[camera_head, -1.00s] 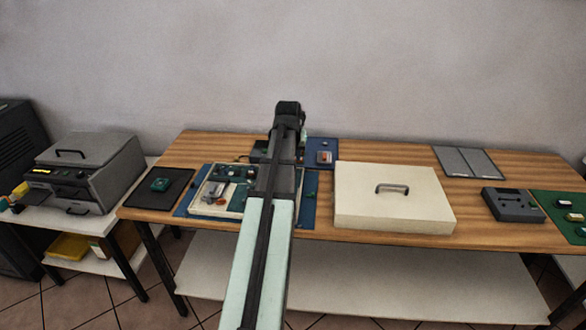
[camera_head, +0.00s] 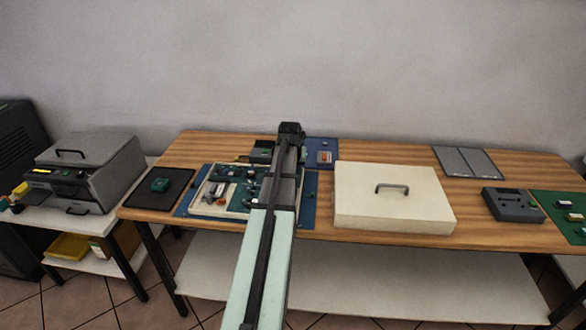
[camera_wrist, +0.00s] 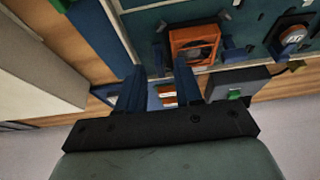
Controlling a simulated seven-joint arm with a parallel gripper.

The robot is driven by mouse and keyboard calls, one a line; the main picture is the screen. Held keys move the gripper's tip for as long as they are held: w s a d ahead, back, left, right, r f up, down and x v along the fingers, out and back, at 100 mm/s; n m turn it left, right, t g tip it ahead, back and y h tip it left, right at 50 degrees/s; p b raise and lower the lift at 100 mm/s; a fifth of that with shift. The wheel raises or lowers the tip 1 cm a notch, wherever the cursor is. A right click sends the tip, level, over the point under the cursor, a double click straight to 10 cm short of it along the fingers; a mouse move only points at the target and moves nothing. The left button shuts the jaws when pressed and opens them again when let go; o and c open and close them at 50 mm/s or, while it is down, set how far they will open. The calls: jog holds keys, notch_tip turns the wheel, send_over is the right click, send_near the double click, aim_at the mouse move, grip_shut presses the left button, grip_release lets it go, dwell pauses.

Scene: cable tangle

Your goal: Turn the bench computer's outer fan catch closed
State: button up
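The bench computer (camera_head: 222,196) is an open cream case with a green board, partly behind my arm in the head view. In the wrist view its board (camera_wrist: 145,22) lies beyond my fingers. An orange square fan (camera_wrist: 195,45) with a dark centre sits near the case edge. Small blue pieces stand beside it, one at its right (camera_wrist: 235,51) and one at its left; I cannot tell which is the outer catch or how it is turned. My gripper (camera_wrist: 160,78) has its two blue fingers apart, with nothing between them, just short of the fan. The head view hides the fingers.
A cream lid (camera_head: 392,198) with a handle lies right of the computer. A dark box with a green part (camera_wrist: 234,96) stands beside the case, and a blue mat (camera_head: 322,148) lies behind it. A round component (camera_wrist: 292,34) is right of the fan.

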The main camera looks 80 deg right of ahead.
grip_shut()
jog(key=shift+m, duration=0.3)
dwell(0.3)
jog(key=m, duration=0.1)
jog(key=m+g, duration=0.1)
jog(key=m, duration=0.1)
jog(key=shift+w+d+g, duration=0.1)
jog(key=shift+w+g, duration=0.1)
jog(key=shift+g, duration=0.1)
jog(key=m, duration=0.2)
jog(key=m+g+y, duration=0.1)
jog(key=m, duration=0.2)
jog(key=shift+w+d+g, duration=0.15)
jog(key=shift+w+g, duration=0.05)
jog(key=shift+g, duration=0.1)
jog(key=m+y, duration=0.1)
jog(key=m, duration=0.1)
jog(key=m+g+y, duration=0.1)
jog(key=m, duration=0.2)
jog(key=shift+w+d, duration=0.1)
jog(key=shift+d, duration=0.1)
jog(key=shift+m+y, duration=0.8)
jog(key=shift+m, duration=1.3)
